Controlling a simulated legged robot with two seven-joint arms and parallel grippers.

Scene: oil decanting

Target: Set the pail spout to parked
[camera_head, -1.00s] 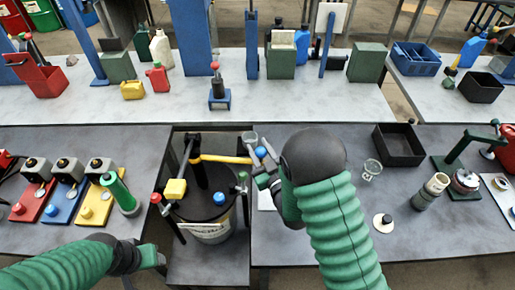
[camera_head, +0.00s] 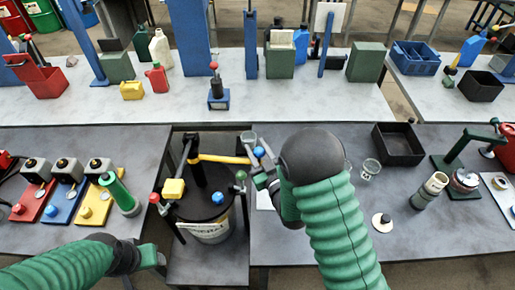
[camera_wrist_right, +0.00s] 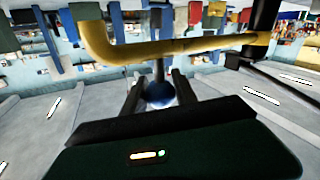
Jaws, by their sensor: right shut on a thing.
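The pail (camera_head: 210,231) stands in the recess between the front tables, with a black lid and a dark pump column (camera_head: 197,163). Its yellow spout (camera_head: 222,159) points right, towards a clear cup (camera_head: 249,138). A blue knob (camera_head: 259,152) on a stem sits by the spout's outer end. My right gripper (camera_head: 262,173) is at that end; in the right wrist view its fingers are shut around the blue knob (camera_wrist_right: 158,93) and its stem, close to the yellow spout (camera_wrist_right: 165,48). My left gripper (camera_head: 155,257) is low at the left, apart from the pail; its jaw opening is unclear.
Red-topped (camera_head: 154,198) and green-topped (camera_head: 241,176) posts flank the pail. A green cylinder (camera_head: 120,193) stands left. A black bin (camera_head: 398,145) and a glass cup (camera_head: 371,168) stand right.

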